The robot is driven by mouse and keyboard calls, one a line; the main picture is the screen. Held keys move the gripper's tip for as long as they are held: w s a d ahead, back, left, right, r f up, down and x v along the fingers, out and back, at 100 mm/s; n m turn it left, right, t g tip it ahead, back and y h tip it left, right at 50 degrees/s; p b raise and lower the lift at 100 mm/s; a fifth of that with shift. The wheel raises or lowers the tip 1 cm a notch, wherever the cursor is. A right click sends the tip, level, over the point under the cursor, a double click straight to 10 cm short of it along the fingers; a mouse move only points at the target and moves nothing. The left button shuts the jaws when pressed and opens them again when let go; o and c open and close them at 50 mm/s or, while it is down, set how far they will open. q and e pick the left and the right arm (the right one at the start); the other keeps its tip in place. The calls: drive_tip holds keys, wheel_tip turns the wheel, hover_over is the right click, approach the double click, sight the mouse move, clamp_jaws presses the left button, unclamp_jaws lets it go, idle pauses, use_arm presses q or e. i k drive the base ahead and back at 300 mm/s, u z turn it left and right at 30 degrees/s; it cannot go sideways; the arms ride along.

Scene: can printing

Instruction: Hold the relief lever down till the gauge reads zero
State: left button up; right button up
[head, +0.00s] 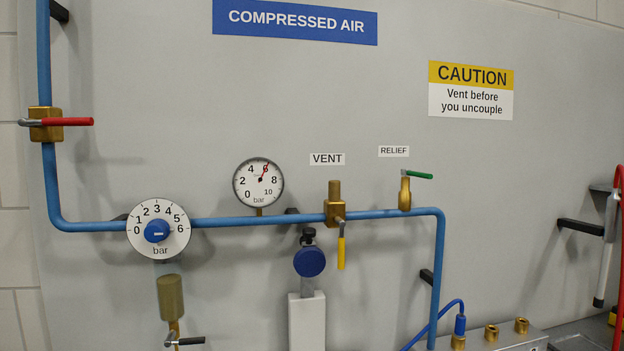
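The brass relief valve (405,196) stands on the blue pipe under the RELIEF label (394,151). Its green lever (419,175) sticks out to the right, about level, and nothing touches it. The round gauge (258,183) stands on the same pipe to the left. Its red needle points up and slightly right, at about 6 bar. Neither of my grippers shows in the head view.
A brass vent valve (334,210) has a yellow handle (341,252) hanging down. The red inlet handle (68,122) lies across its upright pipe. A regulator dial (158,230) is at left. Brass fittings (491,332) and a red hose (619,260) are at right. Space before the relief lever is clear.

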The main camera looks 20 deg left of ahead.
sight(404, 172)
drive_tip(key=k, duration=0.5)
drive_tip(key=z, duration=1.8)
drive_tip(key=i, duration=1.8)
drive_tip(key=u, duration=3.65)
